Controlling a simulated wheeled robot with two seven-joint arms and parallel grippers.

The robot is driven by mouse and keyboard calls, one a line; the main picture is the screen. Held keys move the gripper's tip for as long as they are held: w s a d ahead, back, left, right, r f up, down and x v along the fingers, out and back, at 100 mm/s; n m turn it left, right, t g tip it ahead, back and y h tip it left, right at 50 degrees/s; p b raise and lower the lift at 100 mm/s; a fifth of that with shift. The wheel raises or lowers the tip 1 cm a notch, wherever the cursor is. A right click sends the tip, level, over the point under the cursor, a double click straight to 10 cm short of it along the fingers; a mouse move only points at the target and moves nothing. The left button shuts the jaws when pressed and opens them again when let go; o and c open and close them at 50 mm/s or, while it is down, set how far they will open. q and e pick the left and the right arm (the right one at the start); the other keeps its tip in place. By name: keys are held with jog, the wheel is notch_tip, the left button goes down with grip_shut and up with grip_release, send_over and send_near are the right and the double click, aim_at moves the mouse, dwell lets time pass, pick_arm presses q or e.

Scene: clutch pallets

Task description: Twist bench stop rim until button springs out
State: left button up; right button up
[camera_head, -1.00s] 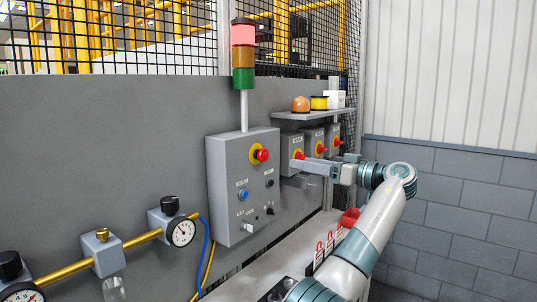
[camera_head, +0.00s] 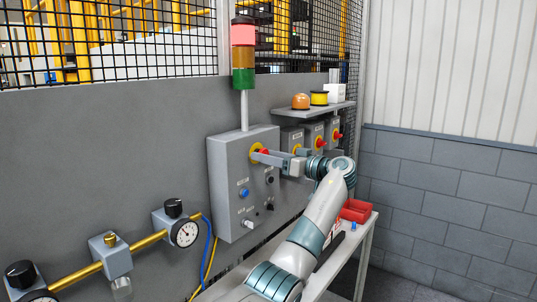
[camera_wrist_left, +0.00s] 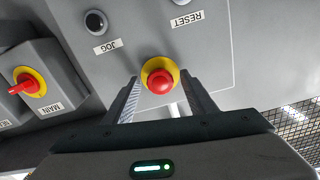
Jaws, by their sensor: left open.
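The stop button on the grey control box (camera_head: 228,184) has a red mushroom head and a yellow collar (camera_head: 255,148). In the left wrist view the red button (camera_wrist_left: 160,82) is near the middle, seen nearly head-on. My left gripper (camera_head: 263,156) is open at the button, partly covering it in the head view. In the left wrist view its two fingers (camera_wrist_left: 162,92) stand on either side of the red head, with gaps visible. I cannot tell how far the button is pressed in. My right gripper is not in view.
Red-and-yellow rotary switches (camera_head: 318,141) sit right of the box; one, labelled MAIN (camera_wrist_left: 28,83), shows in the wrist view. A stack light (camera_head: 243,57) rises above the box. Gauges and brass pipe (camera_head: 150,236) are lower left. A bench with a red bin (camera_head: 356,210) stands at right.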

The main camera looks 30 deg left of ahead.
pick_arm(q)
jog(key=shift+c, duration=0.6)
jog(key=c, duration=0.9)
